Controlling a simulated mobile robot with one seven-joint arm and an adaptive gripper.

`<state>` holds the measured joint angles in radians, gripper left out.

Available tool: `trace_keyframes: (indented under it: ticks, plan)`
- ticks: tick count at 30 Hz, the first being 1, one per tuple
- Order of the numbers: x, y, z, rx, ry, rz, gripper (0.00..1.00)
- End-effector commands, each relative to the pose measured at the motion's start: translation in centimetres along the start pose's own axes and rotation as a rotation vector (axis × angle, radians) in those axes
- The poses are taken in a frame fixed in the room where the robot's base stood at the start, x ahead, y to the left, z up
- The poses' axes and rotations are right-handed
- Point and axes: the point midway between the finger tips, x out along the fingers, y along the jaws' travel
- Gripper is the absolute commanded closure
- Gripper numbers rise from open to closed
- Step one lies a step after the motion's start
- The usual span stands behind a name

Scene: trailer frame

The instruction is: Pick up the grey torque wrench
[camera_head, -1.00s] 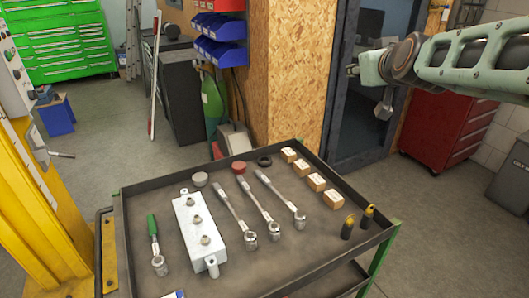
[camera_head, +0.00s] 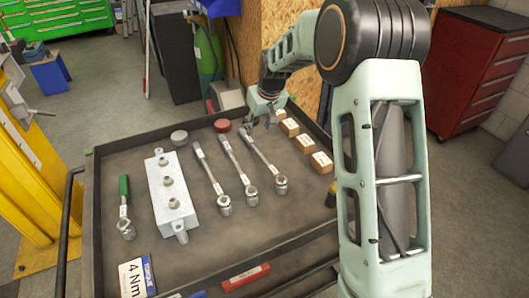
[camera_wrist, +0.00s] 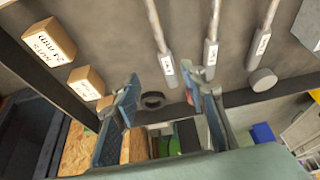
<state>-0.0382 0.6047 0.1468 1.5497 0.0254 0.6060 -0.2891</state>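Three similar grey torque wrenches lie side by side on the dark cart tray (camera_head: 120,165): left (camera_head: 209,172), middle (camera_head: 236,168) and right (camera_head: 262,156) in the head view. Their heads are towards me and their handles point away. I cannot tell which one the task names. A green-handled wrench (camera_head: 124,205) lies further left. My gripper (camera_head: 262,119) is over the far part of the tray, near the right wrench's handle end. In the wrist view my gripper (camera_wrist: 161,76) is open and empty, its fingers either side of that handle end (camera_wrist: 165,65), apparently above it.
A grey block with bolts (camera_head: 158,186) lies left of the wrenches. Several small cardboard boxes (camera_head: 303,144) line the right side. A red cap (camera_head: 222,125) and a grey cap (camera_head: 179,137) sit beyond the handles. The tray has a raised rim.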

Motion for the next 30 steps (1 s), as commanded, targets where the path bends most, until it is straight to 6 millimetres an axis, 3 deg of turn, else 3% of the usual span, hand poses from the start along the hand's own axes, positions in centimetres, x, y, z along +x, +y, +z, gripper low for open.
trace_keyframes:
  ticks: [9, 16, 24, 30]
  plan:
    - [4.8, -0.3, 0.2, 0.003, -0.008, -0.008, 0.61]
    - [6.3, -0.4, 0.1, 0.002, -0.007, -0.007, 0.61]
    - [10.0, -0.8, 0.1, 0.002, -0.008, -0.007, 0.61]
    - [10.9, -0.8, 0.0, 0.002, -0.005, -0.006, 0.61]
